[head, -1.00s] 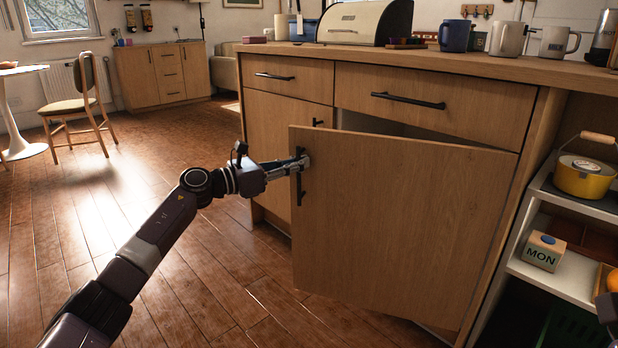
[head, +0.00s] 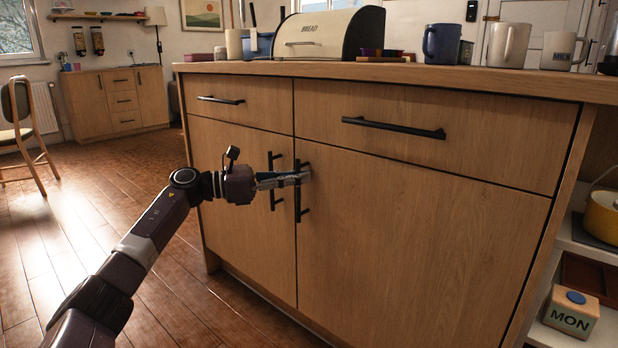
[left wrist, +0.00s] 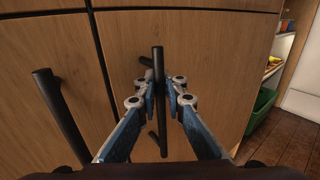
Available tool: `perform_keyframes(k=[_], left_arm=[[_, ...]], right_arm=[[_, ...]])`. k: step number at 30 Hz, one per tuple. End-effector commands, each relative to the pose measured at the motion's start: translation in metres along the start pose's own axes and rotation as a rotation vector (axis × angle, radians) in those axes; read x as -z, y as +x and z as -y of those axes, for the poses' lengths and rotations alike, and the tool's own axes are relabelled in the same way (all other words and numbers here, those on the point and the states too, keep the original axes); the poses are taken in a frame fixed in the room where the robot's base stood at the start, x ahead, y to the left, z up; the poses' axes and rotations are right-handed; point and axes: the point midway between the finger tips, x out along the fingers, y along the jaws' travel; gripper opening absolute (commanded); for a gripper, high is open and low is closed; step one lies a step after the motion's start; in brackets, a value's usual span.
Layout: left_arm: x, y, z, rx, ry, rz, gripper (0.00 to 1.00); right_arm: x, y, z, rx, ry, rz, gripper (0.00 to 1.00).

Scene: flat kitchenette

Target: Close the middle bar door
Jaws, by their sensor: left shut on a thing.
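The bar door (head: 405,245) is a wide wooden cabinet door under the counter, and it looks flush with the cabinet front in the head view. Its black vertical bar handle (head: 300,205) is on its left edge. My left gripper (head: 301,177) is at the upper part of this handle. In the left wrist view the gripper (left wrist: 158,93) has its fingers on both sides of the black handle (left wrist: 158,135), shut on it. The left door (head: 240,190) beside it is shut, with its own black handle (head: 274,180). My right gripper is not in view.
Drawers with black handles (head: 393,127) sit above the doors. The counter (head: 400,74) holds a bread box (head: 325,35) and mugs. Open shelves at the right hold a yellow pot (head: 603,215) and a MON block (head: 571,312).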

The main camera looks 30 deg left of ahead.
Motion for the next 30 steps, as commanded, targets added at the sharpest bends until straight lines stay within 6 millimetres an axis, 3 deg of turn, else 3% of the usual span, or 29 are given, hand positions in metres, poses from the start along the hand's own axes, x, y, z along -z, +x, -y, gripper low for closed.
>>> perform_keyframes(k=[1, 10, 11, 13, 22, 26, 30], left_arm=[[-0.001, -0.004, -0.008, -0.025, 0.0, 0.002, 0.0], [-0.002, -0.004, -0.008, -0.024, 0.001, 0.003, 0.0], [-0.002, -0.004, -0.008, -0.024, 0.001, 0.003, 0.09], [-0.002, -0.004, -0.007, -0.024, 0.001, 0.003, 0.15], [-0.001, -0.004, -0.005, -0.017, 0.0, 0.003, 0.15], [0.0, -0.017, -0.005, -0.018, -0.001, 0.001, 0.15], [0.001, -0.044, -0.006, -0.021, 0.0, -0.002, 0.15]], right_arm=[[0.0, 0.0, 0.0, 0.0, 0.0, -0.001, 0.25], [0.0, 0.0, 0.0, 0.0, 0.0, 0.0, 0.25], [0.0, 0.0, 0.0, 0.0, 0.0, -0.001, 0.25], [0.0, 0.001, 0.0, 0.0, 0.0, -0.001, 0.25], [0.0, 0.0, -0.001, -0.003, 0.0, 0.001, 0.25], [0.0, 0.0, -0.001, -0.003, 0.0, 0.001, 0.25], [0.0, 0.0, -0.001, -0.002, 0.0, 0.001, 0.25]])
